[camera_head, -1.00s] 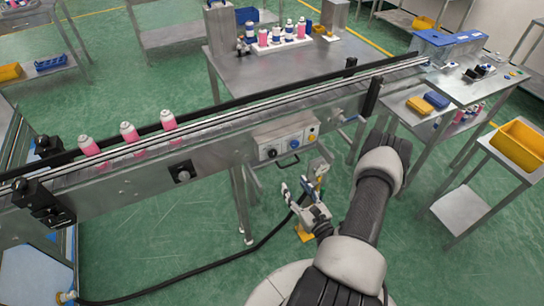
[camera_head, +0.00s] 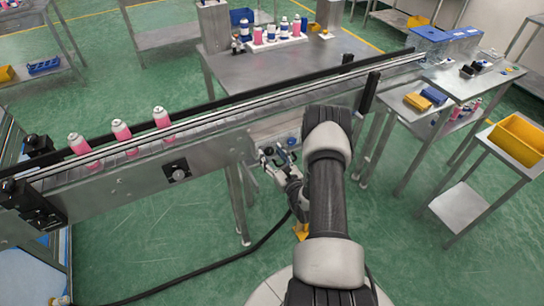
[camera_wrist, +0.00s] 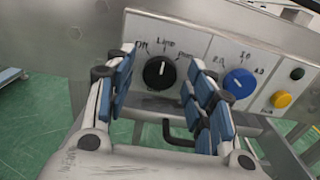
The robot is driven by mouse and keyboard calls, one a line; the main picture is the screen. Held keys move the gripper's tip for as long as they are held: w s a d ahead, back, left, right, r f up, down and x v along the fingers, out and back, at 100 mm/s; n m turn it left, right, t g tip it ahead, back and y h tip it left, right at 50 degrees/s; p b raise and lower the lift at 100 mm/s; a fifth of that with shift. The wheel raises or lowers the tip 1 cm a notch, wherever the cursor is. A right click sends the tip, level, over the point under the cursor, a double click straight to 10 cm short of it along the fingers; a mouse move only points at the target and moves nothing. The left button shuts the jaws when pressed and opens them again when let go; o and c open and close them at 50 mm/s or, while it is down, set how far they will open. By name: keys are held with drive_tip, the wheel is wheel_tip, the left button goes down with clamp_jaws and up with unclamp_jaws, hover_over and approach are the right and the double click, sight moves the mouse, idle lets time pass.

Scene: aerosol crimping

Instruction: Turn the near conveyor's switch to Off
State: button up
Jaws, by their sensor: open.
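The near conveyor (camera_head: 215,130) runs across the head view, with a control box (camera_head: 268,131) on its front side. In the wrist view, the black switch knob (camera_wrist: 159,73) has labels around it, including "Off" at upper left and what looks like "Line" above. Its white mark points up, about at "Line". My gripper (camera_wrist: 161,65) is open, with one blue-padded finger on each side of the knob in the picture. I cannot tell whether they touch it. In the head view my gripper (camera_head: 274,158) is in front of the box, partly covering it.
A blue knob (camera_wrist: 239,83), a yellow button (camera_wrist: 281,99) and a black button (camera_wrist: 297,73) sit right of the switch. A dark handle (camera_wrist: 178,137) is below. Three pink cans (camera_head: 121,130) stand on the conveyor. A cable (camera_head: 200,280) lies on the floor.

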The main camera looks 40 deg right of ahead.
drive_tip(key=c, duration=1.1)
drive_tip(key=shift+o, duration=0.2)
drive_tip(key=shift+n, duration=0.4)
drive_tip(key=n+b, duration=0.1)
drive_tip(key=n, duration=0.3)
drive_tip(key=shift+b, duration=0.3)
drive_tip(key=n+b, duration=0.1)
drive_tip(key=n, duration=0.4)
drive_tip(key=shift+n, duration=0.3)
